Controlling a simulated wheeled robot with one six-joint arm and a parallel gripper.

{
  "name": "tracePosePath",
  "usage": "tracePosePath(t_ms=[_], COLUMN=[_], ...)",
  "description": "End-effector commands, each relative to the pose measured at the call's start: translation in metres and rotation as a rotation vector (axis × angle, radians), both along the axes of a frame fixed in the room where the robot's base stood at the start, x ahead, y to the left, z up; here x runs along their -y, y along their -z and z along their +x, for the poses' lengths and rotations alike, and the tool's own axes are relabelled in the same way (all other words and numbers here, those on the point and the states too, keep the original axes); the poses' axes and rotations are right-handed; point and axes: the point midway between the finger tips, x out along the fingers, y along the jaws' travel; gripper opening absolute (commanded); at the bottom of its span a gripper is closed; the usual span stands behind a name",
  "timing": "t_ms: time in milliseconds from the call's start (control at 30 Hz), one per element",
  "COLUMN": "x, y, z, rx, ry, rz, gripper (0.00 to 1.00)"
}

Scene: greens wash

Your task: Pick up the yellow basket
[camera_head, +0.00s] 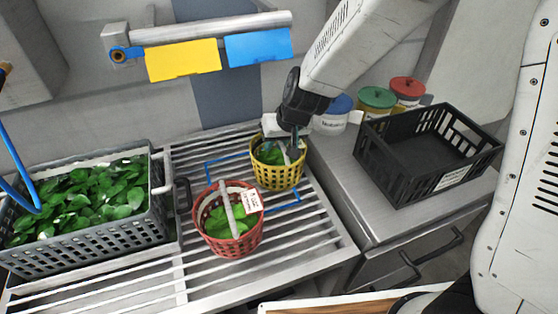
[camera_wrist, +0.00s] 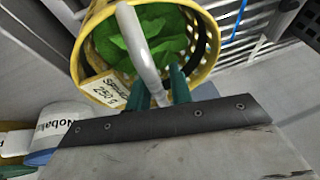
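The yellow basket (camera_head: 279,178) stands on the slatted rack with green leaves inside and a pale handle arching over it. In the wrist view the yellow basket (camera_wrist: 205,28) fills the top, with its label (camera_wrist: 106,92) reading 250 g. My gripper (camera_head: 295,148) is over the basket's right side. In the wrist view the teal fingertips of my gripper (camera_wrist: 160,90) stand on either side of the pale handle (camera_wrist: 140,50), close to it. I cannot tell whether they press on it.
A red basket (camera_head: 233,246) with leaves and a tag stands just left and in front. A grey crate (camera_head: 105,240) of leaves is at left. An empty black crate (camera_head: 400,185) and several lidded tubs (camera_head: 376,99) stand on the right counter. Yellow and blue cloths hang above.

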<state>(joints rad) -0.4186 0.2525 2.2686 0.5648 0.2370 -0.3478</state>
Motion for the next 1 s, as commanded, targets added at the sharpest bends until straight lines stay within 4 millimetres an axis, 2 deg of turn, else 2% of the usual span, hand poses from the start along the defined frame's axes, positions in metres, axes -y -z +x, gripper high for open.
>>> tracePosePath(t_ms=[200,267,300,767,1000], x=[0.000,0.000,0.000,0.001,0.008], y=[0.000,0.000,0.000,-0.002,-0.013], z=[0.000,0.000,0.000,0.001,0.003], rx=[0.001,0.000,0.000,0.002,0.003], ry=[0.000,0.000,0.000,0.002,0.012], rz=[0.000,0.000,0.000,0.001,0.002], gripper=[0.21,0.05,0.00,0.00,0.00])
